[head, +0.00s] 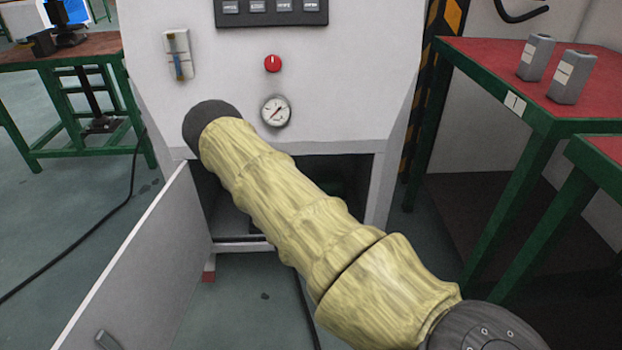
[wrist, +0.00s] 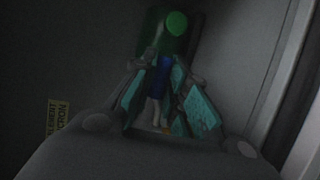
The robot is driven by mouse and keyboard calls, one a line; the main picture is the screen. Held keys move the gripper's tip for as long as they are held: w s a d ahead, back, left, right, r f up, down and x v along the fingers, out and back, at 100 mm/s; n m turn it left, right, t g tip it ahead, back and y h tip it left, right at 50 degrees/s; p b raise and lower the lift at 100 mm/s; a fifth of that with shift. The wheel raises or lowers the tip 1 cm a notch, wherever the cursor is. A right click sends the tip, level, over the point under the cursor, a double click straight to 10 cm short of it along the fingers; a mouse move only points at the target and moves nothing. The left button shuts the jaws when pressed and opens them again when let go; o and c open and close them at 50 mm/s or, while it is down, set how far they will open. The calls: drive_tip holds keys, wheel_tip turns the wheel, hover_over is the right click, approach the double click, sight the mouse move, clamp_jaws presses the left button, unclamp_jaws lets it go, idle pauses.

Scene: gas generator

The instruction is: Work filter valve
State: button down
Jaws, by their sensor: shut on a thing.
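The wrist view is dark and looks inside the cabinet. My gripper (wrist: 166,92) shows there with teal finger pads on both sides of a narrow blue piece, which looks like the handle of the filter valve (wrist: 161,72). The fingers are shut on it. A round green part (wrist: 176,23) sits just beyond, at the top of the picture. In the head view my arm reaches into the lower opening of the white generator cabinet (head: 340,90), so my gripper and the valve are hidden there.
The cabinet door (head: 150,260) stands open at the left of the opening. A yellow label (wrist: 57,117) shows at the left in the wrist view. A gauge (head: 276,111) and red knob (head: 272,63) are above the opening. A red-topped green table (head: 480,60) stands close on the right.

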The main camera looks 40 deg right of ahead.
drive_tip(key=c, duration=1.4)
unclamp_jaws()
drive_tip(key=v, duration=1.2)
drive_tip(key=shift+s, duration=0.1)
